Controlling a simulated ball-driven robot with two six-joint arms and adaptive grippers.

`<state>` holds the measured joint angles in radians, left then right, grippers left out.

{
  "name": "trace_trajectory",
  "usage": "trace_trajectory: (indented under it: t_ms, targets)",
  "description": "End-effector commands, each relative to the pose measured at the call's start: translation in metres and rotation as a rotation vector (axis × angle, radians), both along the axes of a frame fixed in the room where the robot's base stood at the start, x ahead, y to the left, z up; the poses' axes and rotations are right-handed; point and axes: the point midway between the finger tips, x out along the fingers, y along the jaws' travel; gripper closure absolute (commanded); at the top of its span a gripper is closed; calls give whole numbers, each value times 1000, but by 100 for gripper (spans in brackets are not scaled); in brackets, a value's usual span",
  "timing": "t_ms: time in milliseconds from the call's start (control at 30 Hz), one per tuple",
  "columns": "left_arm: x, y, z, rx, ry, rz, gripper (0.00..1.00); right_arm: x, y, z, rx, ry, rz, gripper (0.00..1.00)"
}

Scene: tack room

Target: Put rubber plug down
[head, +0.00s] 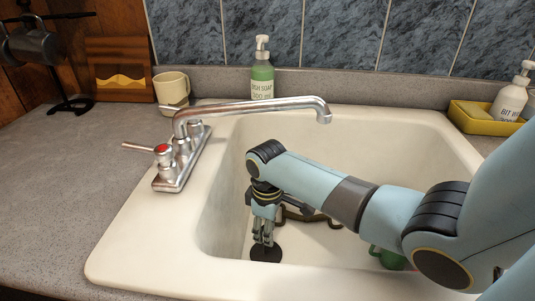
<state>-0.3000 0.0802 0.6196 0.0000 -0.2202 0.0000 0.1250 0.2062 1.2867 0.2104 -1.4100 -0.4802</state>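The rubber plug (266,255) is a flat black disc low in the white sink basin (225,215), near its left front. My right gripper (264,240) points straight down over it. Its fingers are close together at the top middle of the plug and look shut on it. Whether the plug's underside touches the basin floor, and any drain under it, cannot be seen. My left gripper is not in view.
A brown strap-like item (325,222) and a green item (377,255) lie in the basin, partly behind my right arm. The faucet (255,106) reaches over the basin's back left. A soap bottle (262,77), a mug (172,90) and a yellow tray (470,122) stand behind.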

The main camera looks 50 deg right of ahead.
Motion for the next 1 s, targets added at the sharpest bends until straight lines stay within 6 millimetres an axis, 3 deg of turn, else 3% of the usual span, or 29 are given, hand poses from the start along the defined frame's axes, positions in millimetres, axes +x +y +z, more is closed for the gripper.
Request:
trace_trajectory:
  t_ms: [100,300,1000]
  targets:
    - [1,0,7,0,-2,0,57,0,-1,24,-3,-1,0,67]
    - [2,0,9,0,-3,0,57,0,-1,42,-1,1,-1,67]
    - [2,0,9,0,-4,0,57,0,-1,43,0,1,-1,67]
